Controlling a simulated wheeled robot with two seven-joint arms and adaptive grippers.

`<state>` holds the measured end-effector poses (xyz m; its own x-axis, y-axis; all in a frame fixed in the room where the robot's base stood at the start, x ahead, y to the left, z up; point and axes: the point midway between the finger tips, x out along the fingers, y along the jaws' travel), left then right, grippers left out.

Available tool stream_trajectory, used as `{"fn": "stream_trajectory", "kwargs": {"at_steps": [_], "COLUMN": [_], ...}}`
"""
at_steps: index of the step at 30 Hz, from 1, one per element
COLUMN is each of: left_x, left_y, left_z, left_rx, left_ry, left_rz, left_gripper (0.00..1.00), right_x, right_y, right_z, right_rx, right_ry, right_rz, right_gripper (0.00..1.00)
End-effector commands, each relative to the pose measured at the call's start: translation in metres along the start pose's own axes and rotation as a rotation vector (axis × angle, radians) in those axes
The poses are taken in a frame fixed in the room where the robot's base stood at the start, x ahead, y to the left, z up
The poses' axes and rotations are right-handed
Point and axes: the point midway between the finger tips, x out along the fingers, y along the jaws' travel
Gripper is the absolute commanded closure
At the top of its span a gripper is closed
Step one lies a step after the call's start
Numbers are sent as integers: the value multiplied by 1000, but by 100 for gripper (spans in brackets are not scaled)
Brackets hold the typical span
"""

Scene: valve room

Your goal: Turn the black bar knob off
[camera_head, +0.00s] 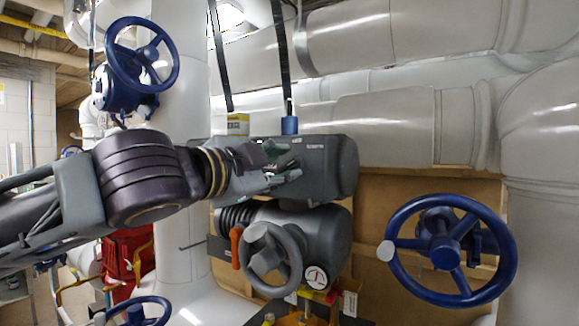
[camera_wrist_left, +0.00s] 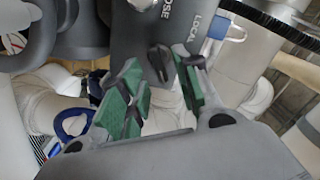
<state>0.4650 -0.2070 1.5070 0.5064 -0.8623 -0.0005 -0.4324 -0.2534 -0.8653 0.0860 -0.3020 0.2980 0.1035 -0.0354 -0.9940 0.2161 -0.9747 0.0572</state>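The black bar knob (camera_wrist_left: 160,63) shows as a small dark bar on the face of a dark grey actuator housing, below the white lettering. My left gripper (camera_wrist_left: 160,88) has its green-padded fingers apart, one on each side of the knob in this view; I cannot tell whether either pad touches it. In the head view, my left gripper (camera_head: 284,163) is in front of the left part of the housing (camera_head: 330,165), and it hides the knob there. My right gripper is not in view.
A grey handwheel (camera_head: 270,258) and an orange lever (camera_head: 236,247) are below the gripper. A blue handwheel (camera_head: 448,252) is at right, another blue handwheel (camera_head: 142,55) at upper left. Large white pipes (camera_head: 380,125) run behind. A small gauge (camera_head: 316,277) sits under the housing.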

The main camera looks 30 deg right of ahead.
Motion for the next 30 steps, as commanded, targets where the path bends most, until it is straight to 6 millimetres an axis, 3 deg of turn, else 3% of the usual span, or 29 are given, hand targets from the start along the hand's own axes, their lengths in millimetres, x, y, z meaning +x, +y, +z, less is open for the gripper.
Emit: {"fn": "stream_trajectory", "kwargs": {"at_steps": [12,25,30], "left_x": [36,41,41], "left_y": [0,0,0], "left_z": [0,0,0], "left_rx": [1,1,1], "left_ry": [0,-1,-1], "left_rz": [1,0,0], "left_gripper": [68,68,88], "right_x": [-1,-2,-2], "right_y": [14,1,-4], "right_z": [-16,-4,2], "right_rx": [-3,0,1], "right_ry": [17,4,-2], "right_rz": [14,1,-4], "right_gripper": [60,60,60]}}
